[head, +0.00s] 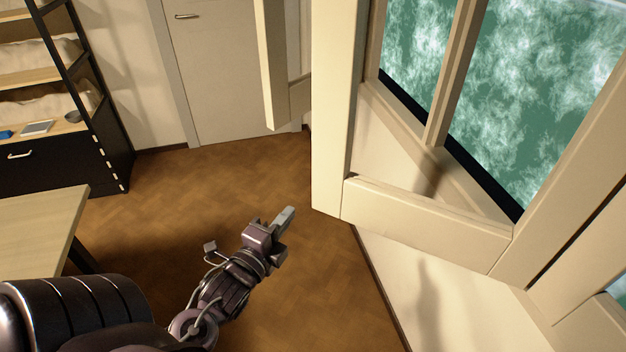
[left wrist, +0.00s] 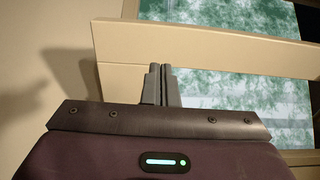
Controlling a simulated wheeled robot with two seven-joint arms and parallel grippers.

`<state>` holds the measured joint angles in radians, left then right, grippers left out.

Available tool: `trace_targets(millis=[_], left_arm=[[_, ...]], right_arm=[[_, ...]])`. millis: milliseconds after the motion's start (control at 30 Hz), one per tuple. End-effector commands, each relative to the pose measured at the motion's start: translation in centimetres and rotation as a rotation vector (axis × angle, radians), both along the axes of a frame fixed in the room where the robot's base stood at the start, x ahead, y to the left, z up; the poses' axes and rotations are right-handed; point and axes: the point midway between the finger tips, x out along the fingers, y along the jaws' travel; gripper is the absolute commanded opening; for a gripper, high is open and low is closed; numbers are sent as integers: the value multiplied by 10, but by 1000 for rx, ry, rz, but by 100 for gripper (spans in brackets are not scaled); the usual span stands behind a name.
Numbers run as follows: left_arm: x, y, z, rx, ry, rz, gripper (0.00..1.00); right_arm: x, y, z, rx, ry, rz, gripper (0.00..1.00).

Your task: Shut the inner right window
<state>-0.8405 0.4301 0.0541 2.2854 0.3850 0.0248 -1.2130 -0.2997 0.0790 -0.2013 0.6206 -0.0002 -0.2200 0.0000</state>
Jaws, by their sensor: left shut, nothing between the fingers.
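The inner right window (head: 430,222) is a cream-framed sash on the right of the head view. It stands open, swung into the room from its right side, with its free upright edge (head: 335,110) toward the middle. My left gripper (head: 286,215) is shut and empty, left of and apart from the lower corner of that edge in the head view. In the left wrist view the shut fingers (left wrist: 161,78) point toward a cream frame rail (left wrist: 215,48); I cannot tell whether they touch it. My right gripper is not in view.
Another cream sash (head: 276,65) stands open farther back. A pale sill (head: 440,290) lies below the near sash. A table (head: 40,225) and a black shelf unit (head: 65,160) are at left, a closed door (head: 215,75) behind. The brown floor (head: 200,190) between is clear.

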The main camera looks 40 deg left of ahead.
Motion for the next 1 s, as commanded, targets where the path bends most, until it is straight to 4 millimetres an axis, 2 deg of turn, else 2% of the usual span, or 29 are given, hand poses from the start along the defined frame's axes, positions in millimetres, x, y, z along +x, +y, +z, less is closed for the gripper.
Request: trace_targets(millis=[400,600,800,1000], left_arm=[[74,9,4,-1,-3,1,0],[102,11,4,-3,-2,1,0],[117,13,1,-2,0,0,0],[119,13,0,-2,1,-1,0]], right_arm=[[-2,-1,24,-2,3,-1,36],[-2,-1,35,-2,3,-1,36],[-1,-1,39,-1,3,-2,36],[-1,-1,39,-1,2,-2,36]])
